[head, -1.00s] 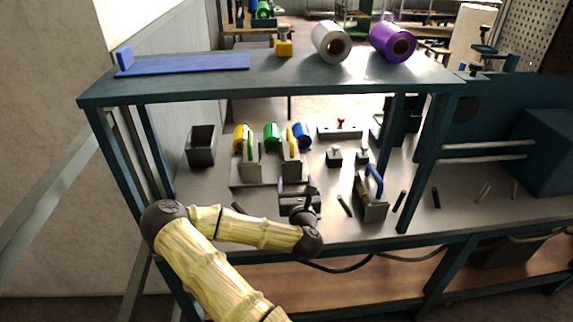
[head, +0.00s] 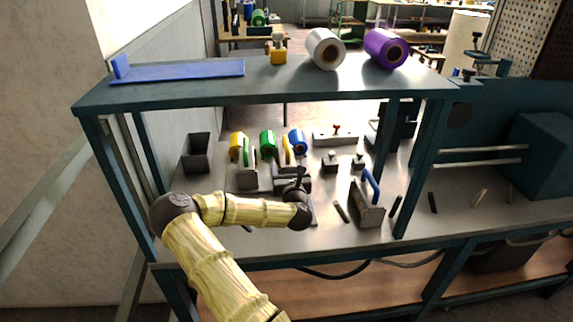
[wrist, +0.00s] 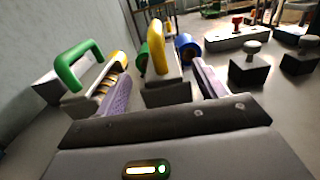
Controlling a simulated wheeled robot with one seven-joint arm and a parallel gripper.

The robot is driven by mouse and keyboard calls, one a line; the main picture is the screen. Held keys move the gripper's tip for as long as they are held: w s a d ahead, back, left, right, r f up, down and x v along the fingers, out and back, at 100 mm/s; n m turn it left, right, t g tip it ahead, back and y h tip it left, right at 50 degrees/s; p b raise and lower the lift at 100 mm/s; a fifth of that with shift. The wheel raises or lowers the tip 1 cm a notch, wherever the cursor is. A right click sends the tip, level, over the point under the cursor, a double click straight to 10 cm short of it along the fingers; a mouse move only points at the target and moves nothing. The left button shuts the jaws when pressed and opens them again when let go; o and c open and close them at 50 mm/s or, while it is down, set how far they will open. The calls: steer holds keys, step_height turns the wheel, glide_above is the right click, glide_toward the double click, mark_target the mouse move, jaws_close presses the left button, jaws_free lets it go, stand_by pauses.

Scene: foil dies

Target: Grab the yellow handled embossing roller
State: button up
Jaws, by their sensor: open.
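The yellow-handled tool has an upright yellow loop handle (wrist: 157,46) on a grey block (wrist: 166,93). In the head view the handle (head: 287,151) shows just beyond my gripper, which partly covers its block. My gripper (wrist: 161,70) is open, with its two lilac fingers on either side of the block in the wrist view. I cannot tell whether either finger touches it. A similar tool with a green handle (wrist: 76,65) stands to the left, outside the left finger; it also shows in the head view (head: 249,155).
Yellow (head: 236,146), green (head: 268,142) and blue (head: 297,141) rolls lie behind the tools. A blue-handled tool (head: 368,203) stands right, near small knobbed blocks (head: 330,163). An upper shelf (head: 200,91) spans above. An empty dark bin (head: 196,155) stands left.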

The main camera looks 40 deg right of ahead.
steer(key=shift+x, duration=1)
steer(key=shift+f+x, duration=0.2)
steer(key=shift+x, duration=1.1)
steer(key=shift+f+x, duration=0.25)
steer(key=shift+x, duration=1.05)
steer(key=shift+c, duration=0.4)
steer(key=c, duration=1.4)
steer(key=shift+r, duration=0.15)
steer(key=shift+c, duration=0.3)
